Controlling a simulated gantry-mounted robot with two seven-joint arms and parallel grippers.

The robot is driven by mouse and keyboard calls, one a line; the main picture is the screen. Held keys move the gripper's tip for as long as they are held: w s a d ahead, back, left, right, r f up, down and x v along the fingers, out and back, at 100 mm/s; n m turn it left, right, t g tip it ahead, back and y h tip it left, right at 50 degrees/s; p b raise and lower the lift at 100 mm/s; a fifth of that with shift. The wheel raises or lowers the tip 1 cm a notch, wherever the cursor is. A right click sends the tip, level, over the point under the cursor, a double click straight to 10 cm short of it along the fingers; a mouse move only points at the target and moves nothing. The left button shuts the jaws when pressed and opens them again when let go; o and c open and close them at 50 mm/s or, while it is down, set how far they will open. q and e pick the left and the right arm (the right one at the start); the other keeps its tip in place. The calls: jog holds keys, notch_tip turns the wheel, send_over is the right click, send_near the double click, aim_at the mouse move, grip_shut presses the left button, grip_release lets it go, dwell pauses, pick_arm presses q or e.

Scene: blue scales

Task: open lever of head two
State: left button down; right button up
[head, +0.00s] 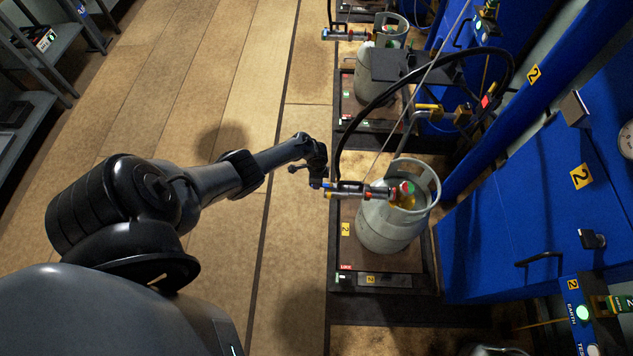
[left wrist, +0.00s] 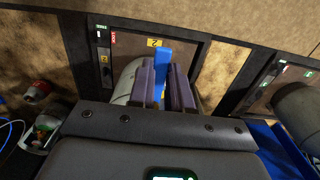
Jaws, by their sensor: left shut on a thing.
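Head two (head: 352,190) is a metal filling head with a black hose, fitted at the valve of a grey gas cylinder (head: 385,228). The cylinder stands on the scale (head: 380,281) labelled 2. The head's blue lever (left wrist: 163,58) shows upright between the two fingers in the left wrist view. My left gripper (head: 318,176) is at the left end of the head, with its fingers closed on the lever. In the left wrist view the gripper (left wrist: 164,85) hides the lower lever and most of the head. My right gripper is not in view.
Another scale with a grey cylinder (head: 370,88) and its own head stands behind. A blue cabinet (head: 545,240) with 2 labels is at the right. A black hose (head: 343,135) arches over the head. The wooden floor (head: 215,75) at the left is clear.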

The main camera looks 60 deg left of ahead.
pick_arm(q)
jog(key=shift+f, duration=0.1)
jog(key=c, duration=1)
grip_release()
jog(key=shift+c, duration=0.2)
jog(key=shift+r, duration=0.2)
notch_tip(320, 180, up, 10)
jog(key=p, duration=0.6)
jog(key=shift+r, duration=0.25)
